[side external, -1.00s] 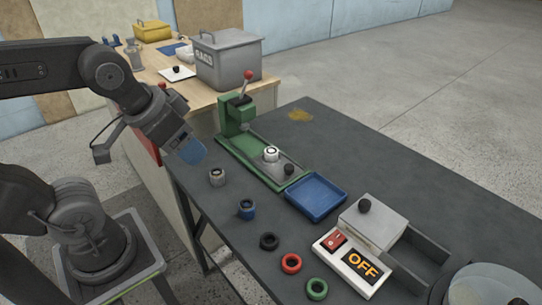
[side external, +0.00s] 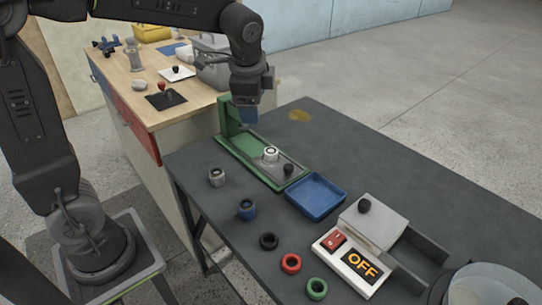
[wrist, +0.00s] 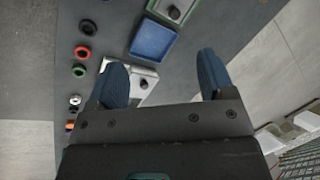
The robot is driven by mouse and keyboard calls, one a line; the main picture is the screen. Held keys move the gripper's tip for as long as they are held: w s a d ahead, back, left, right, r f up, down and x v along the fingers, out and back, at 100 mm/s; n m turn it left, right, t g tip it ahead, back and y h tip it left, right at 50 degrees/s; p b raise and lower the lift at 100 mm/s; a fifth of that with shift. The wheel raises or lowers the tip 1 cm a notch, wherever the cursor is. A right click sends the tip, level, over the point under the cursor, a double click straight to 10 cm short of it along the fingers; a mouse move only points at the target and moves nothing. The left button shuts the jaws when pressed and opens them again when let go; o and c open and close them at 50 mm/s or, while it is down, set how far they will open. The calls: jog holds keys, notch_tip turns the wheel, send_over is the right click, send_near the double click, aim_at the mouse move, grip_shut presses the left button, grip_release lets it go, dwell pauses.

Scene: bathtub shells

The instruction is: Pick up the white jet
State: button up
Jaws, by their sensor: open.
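The white jet (side external: 271,154), a short white cylinder with a dark opening, stands upright on the bed of the green press fixture (side external: 232,146) in the side external view. I do not see it in the wrist view. A second, greyer jet (side external: 217,177) and a blue jet (side external: 247,209) stand on the dark table to the left and nearer. My gripper (side external: 247,118) is in front of the press's upright part, above and left of the white jet and apart from it. Its blue fingers are spread and empty in the wrist view (wrist: 161,64).
A black knob (side external: 289,170) stands beside the white jet. A blue tray (side external: 317,197) lies to its right. Black (side external: 269,241), red (side external: 291,263) and green (side external: 317,289) rings lie nearer, beside the OFF switch box (side external: 352,262). The table's far right is clear.

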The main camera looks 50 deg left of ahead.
jog(key=w+a+f+m+g+y, duration=0.1)
jog(key=w+a+f+m+g, duration=0.1)
jog(key=w+f+m, duration=0.55)
jog(key=m+y, duration=0.1)
send_near(271, 150)
jog(key=shift+g, duration=0.3)
jog(key=f, duration=0.4)
jog(key=shift+w+a, duration=0.25)
jog(key=shift+w, duration=0.05)
jog(key=shift+a+x, duration=0.15)
jog(key=shift+x, duration=1.2)
jog(key=shift+a+x, duration=0.15)
jog(key=shift+x, duration=1.2)
jog(key=shift+s+r, duration=0.1)
jog(key=shift+r, duration=0.05)
jog(key=shift+c, duration=0.2)
